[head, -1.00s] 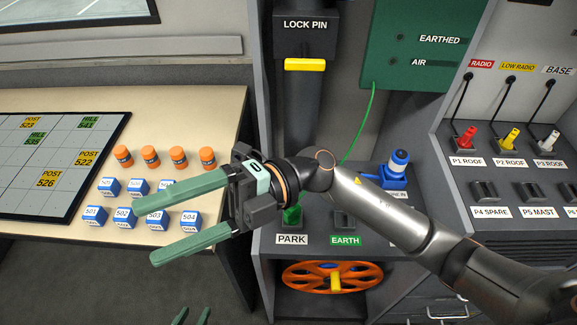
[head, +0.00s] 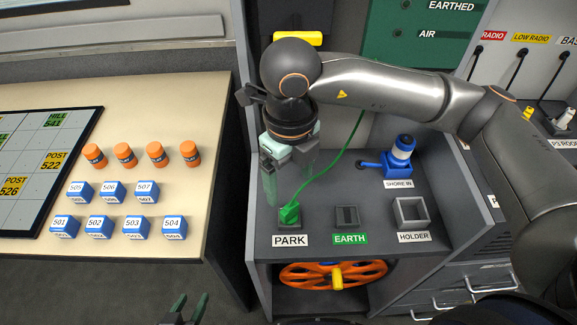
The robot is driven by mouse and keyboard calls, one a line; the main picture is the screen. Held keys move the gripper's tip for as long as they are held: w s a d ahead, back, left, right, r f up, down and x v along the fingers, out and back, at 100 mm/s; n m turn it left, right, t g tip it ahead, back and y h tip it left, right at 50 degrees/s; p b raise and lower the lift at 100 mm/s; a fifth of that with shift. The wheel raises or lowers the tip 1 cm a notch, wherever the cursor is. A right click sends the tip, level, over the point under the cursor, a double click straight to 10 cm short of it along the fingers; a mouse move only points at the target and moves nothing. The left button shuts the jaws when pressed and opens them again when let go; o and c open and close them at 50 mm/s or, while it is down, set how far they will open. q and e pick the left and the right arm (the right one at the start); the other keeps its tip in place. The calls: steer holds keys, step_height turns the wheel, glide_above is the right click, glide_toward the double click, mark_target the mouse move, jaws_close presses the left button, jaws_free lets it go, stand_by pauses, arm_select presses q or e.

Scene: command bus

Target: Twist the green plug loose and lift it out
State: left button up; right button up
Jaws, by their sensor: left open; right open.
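The green plug (head: 290,213) sits in the socket above the PARK label, on the grey console top. Its thin green cable (head: 337,163) runs up behind my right arm towards the green panel. My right gripper (head: 283,182) points down just above and behind the plug, open and empty, with a gap between fingers and plug. Its far finger is partly hidden. The EARTH socket (head: 346,216) beside PARK is empty. My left gripper (head: 187,310) shows only its fingertips at the bottom edge, apart and empty.
A blue and white shore plug (head: 401,158) and an open square holder (head: 411,212) stand right of the sockets. An orange reel (head: 330,274) sits below. The desk at left holds orange cylinders (head: 124,155), blue number blocks (head: 103,226) and a board (head: 45,165).

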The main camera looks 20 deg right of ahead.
mark_target(290, 206)
step_height(290, 206, down, 10)
steer(key=shift+r, duration=0.25)
jaws_close()
steer(key=shift+b, duration=0.4)
steer(key=shift+n+b, duration=1.1)
steer(key=shift+n, duration=0.9)
